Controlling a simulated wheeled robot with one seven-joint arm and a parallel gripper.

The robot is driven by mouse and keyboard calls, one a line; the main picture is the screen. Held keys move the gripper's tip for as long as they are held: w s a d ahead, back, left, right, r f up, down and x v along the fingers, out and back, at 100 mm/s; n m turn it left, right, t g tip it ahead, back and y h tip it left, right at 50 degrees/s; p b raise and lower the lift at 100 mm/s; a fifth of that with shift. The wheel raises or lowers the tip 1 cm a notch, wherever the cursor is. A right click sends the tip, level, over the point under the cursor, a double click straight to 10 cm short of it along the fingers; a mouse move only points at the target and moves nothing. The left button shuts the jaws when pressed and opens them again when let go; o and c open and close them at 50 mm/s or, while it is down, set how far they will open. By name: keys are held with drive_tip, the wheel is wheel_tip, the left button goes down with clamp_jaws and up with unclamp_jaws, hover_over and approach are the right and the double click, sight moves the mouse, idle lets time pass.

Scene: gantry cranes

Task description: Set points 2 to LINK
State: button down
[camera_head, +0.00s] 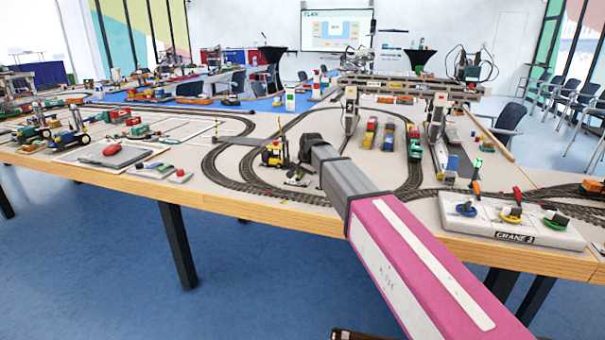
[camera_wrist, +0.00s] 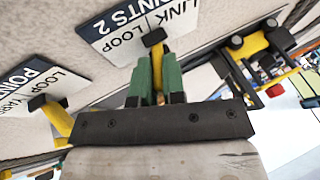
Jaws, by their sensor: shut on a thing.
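In the wrist view my gripper (camera_wrist: 156,72) has two green fingers closed around a yellow lever with a black end (camera_wrist: 153,37). The lever stands beside a blue and white plate (camera_wrist: 110,47) marked POINTS 2, LINK and LOOP. The lever's black end is near the plate's edge, about between the two words. I cannot tell exactly which way it is set. In the head view my arm reaches over the table's front edge to the track area; the fingers and lever are too small and covered to make out.
A second yellow lever (camera_wrist: 62,122) with its own POINTS plate (camera_wrist: 28,82), marked LOOP and YARD, stands close on the left in the wrist view. A yellow vehicle (camera_head: 273,154) is beside my arm's end.

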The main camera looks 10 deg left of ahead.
sight(295, 179)
drive_tip(key=h, duration=0.1)
drive_tip(key=a+h, duration=0.1)
drive_tip(key=n+h, duration=0.1)
drive_tip(key=h, duration=0.1)
drive_tip(key=shift+w+a+r, duration=0.15)
drive_tip(key=shift+a, duration=0.2)
drive_tip(key=h, duration=0.1)
drive_tip(key=a+h, duration=0.1)
drive_tip(key=h, duration=0.1)
drive_tip(key=n+h, duration=0.1)
drive_tip(key=h, duration=0.1)
drive_tip(key=shift+a+f, duration=0.15)
drive_tip(key=shift+f, duration=0.1)
drive_tip(key=shift+g, duration=0.3)
drive_tip(key=c, duration=1.5)
unclamp_jaws()
drive_tip(key=shift+r, duration=0.1)
